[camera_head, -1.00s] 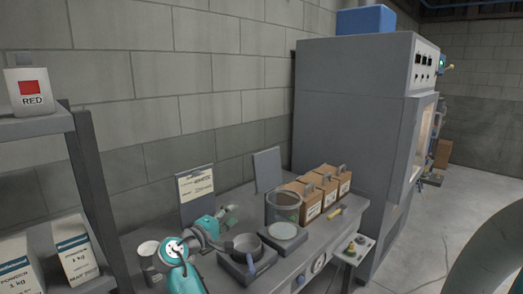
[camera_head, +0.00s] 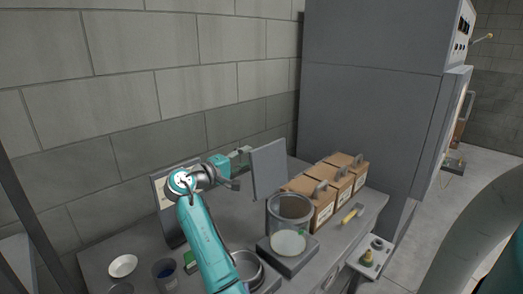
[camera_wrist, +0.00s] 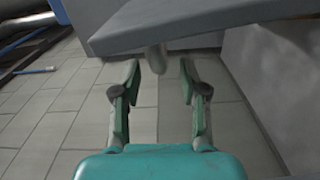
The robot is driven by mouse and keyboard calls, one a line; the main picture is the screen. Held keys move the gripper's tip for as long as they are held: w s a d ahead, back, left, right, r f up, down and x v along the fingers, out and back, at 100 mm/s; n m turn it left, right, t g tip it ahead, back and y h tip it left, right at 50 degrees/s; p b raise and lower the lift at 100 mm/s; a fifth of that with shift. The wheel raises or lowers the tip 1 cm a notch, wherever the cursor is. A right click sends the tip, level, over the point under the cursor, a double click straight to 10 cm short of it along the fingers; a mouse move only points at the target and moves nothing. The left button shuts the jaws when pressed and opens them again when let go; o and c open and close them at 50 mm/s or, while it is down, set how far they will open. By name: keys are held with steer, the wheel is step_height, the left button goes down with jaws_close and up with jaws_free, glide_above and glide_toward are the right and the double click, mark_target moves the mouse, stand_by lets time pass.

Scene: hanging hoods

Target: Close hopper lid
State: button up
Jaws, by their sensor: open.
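The hopper (camera_head: 289,211) is a see-through round vessel on the bench, with a pale disc (camera_head: 289,243) at its front base. Its lid looks to be the flat grey panel (camera_head: 268,170) standing upright, raised behind the vessel. My gripper (camera_head: 240,168) is open at the panel's left side. In the wrist view, the grey panel (camera_wrist: 200,22) crosses the top of the picture. A rounded grey knob (camera_wrist: 157,58) hangs below its edge, in line with the gap between my open fingers (camera_wrist: 160,72). Whether the fingers touch it I cannot tell.
Brown boxes with grey handles (camera_head: 338,181) stand right of the hopper, with a yellow-handled tool (camera_head: 352,213) in front. A tall grey cabinet (camera_head: 370,100) stands behind.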

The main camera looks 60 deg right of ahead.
steer(key=x, duration=0.7)
steer(key=shift+d, duration=0.3)
jaws_close()
